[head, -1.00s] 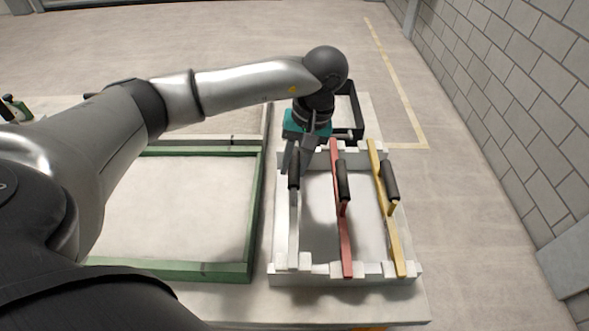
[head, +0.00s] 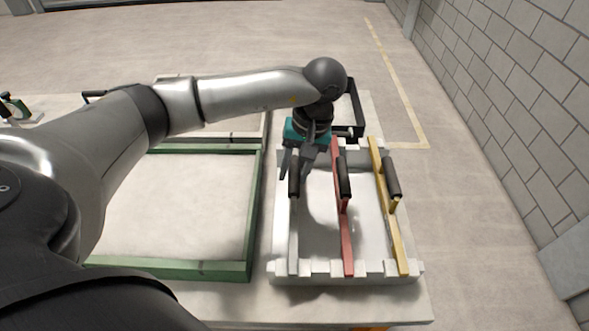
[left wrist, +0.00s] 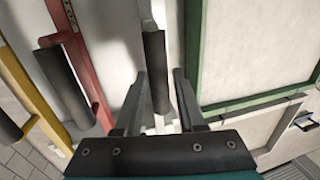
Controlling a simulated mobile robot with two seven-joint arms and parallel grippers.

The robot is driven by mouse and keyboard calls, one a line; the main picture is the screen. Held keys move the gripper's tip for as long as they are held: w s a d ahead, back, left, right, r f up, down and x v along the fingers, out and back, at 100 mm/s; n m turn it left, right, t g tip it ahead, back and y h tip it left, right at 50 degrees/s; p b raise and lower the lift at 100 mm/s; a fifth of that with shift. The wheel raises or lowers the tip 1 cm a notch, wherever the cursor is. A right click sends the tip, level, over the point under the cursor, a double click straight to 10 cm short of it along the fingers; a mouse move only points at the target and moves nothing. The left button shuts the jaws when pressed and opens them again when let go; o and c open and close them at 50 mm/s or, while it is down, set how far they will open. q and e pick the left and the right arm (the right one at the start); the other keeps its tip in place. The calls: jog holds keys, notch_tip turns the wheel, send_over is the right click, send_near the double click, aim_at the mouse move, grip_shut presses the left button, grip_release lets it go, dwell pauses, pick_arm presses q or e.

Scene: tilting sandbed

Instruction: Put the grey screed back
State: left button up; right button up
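The grey screed (head: 293,235) lies lengthwise in the leftmost notches of the white rack (head: 345,277), its black handle up. Its near end sits in a front notch; its far end is hidden by my gripper. My left gripper (head: 296,166) is at the far end of that handle, fingers apart. In the left wrist view the open fingers (left wrist: 162,82) stand on either side of the black handle (left wrist: 156,62), with gaps showing on both sides. My right gripper is not in view.
A red screed (head: 346,235) and a yellow screed (head: 396,232) lie in the same rack, to the right. A green-framed sandbed (head: 250,220) is to the left. A black frame (head: 358,108) stands behind the rack.

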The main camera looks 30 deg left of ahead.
pick_arm(q)
jog(key=shift+o, duration=1.3)
jog(key=shift+r+p, duration=0.5)
jog(key=p+v, duration=0.1)
jog(key=v, duration=1.1)
jog(key=shift+r, duration=0.1)
